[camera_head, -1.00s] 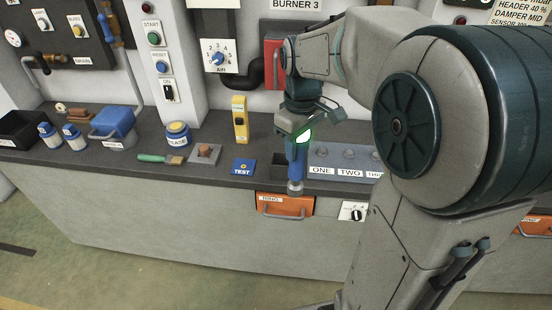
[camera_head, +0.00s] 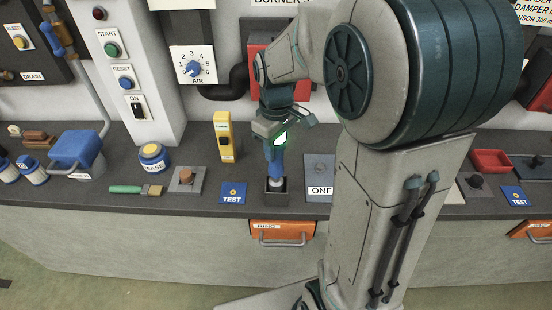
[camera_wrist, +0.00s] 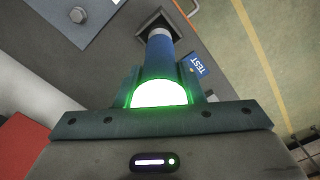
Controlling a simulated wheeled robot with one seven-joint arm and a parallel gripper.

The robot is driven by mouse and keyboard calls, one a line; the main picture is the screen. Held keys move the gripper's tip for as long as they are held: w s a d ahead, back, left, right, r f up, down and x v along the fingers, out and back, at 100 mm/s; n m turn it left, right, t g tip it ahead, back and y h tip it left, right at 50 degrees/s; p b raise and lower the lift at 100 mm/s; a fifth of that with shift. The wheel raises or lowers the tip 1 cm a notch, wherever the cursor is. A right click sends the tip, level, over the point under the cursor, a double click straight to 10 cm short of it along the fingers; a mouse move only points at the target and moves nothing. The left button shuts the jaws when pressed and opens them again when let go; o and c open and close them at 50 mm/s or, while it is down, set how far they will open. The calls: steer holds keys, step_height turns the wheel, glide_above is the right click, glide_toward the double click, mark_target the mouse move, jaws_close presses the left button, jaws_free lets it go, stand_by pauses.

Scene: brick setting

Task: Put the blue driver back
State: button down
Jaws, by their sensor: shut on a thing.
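My gripper (camera_head: 274,143) is shut on the blue driver (camera_head: 276,167), which hangs upright below it with its grey end downward. A small dark square holder (camera_head: 276,199) stands near the counter's front edge. The driver's lower end appears at the holder's opening; how deep it reaches is hard to tell. In the wrist view the blue driver (camera_wrist: 160,56) points away from my gripper (camera_wrist: 160,88) toward the square holder (camera_wrist: 152,20), its grey end at the opening.
A blue TEST card (camera_head: 233,193) lies left of the holder and a grey plate marked ONE (camera_head: 319,172) is close on its right. A yellow device (camera_head: 224,140) stands behind left. An orange drawer (camera_head: 283,231) is below the counter edge.

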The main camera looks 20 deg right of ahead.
mark_target(276, 158)
steer(key=shift+f, duration=2.1)
steer(key=shift+f, duration=0.15)
steer(key=c, duration=1)
jaws_free()
steer(key=shift+o, duration=0.2)
